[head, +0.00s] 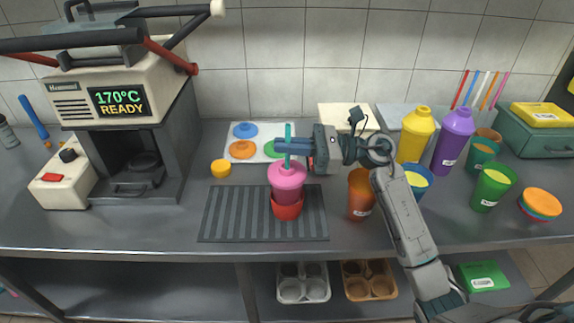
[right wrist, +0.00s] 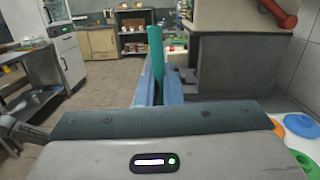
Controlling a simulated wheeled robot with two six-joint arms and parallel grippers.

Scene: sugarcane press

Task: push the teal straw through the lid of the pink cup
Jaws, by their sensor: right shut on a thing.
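The pink cup (head: 287,187) stands upright on a dark ribbed mat (head: 225,213), its lower part inside a red holder (head: 287,209). Its pink lid is domed. The teal straw (head: 287,133) is upright above the lid. My right gripper (head: 284,147) comes in from the right and is shut on the straw. In the right wrist view, the straw (right wrist: 156,55) stands between the blue fingers (right wrist: 158,92). I cannot tell whether the straw's lower end is in the lid or only over it. My left gripper is not in view.
A press machine (head: 130,95) stands at the left. An orange cup (head: 361,193) stands right of the mat, under my right arm. Yellow (head: 415,134) and purple (head: 453,140) bottles stand further right. A white tray of coloured lids (head: 262,155) lies behind the cup.

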